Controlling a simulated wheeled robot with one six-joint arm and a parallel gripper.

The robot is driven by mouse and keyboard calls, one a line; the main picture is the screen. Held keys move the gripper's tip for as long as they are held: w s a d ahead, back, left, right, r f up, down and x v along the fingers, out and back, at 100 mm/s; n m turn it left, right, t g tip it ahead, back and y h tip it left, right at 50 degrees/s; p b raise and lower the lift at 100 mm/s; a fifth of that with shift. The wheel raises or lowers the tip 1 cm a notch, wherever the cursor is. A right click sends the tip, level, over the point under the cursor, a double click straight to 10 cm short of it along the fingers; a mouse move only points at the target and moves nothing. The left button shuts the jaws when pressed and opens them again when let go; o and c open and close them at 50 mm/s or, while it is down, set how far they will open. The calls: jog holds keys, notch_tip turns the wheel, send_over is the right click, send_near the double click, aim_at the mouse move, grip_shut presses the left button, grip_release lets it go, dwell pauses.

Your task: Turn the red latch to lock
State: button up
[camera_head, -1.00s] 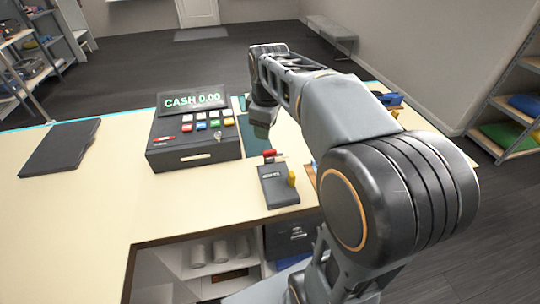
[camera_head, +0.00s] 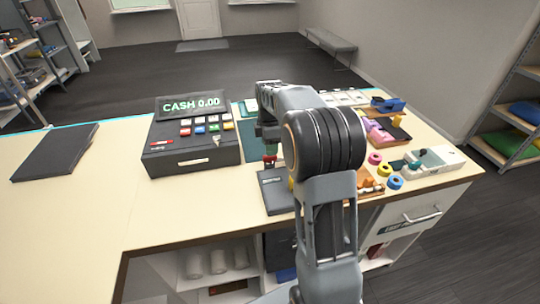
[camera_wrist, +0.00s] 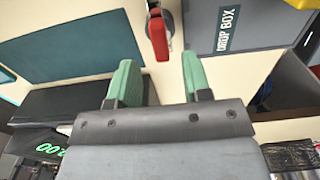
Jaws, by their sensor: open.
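The red latch (camera_head: 270,158) stands at the back edge of the dark drop box (camera_head: 273,202) on the counter. In the wrist view the red latch (camera_wrist: 158,38) points toward the gap between my fingertips, and the drop box (camera_wrist: 235,28) lies to its right. My gripper (camera_wrist: 158,66) is open, with one green finger on each side of the gap and nothing held. The latch is beyond the fingertips in that view; I cannot tell whether they touch. In the head view my arm hides part of the box, and my gripper (camera_head: 270,149) is just above the latch.
A cash register (camera_head: 190,150) stands left of the drop box, with a dark green mat (camera_wrist: 80,45) beyond the latch. Coloured tape rolls (camera_head: 385,170) and small trays crowd the counter's right side. The left counter is mostly clear apart from a dark flat pad (camera_head: 55,152).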

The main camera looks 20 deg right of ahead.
aim_at(273, 159)
jog(key=shift+f, duration=2.3)
grip_shut()
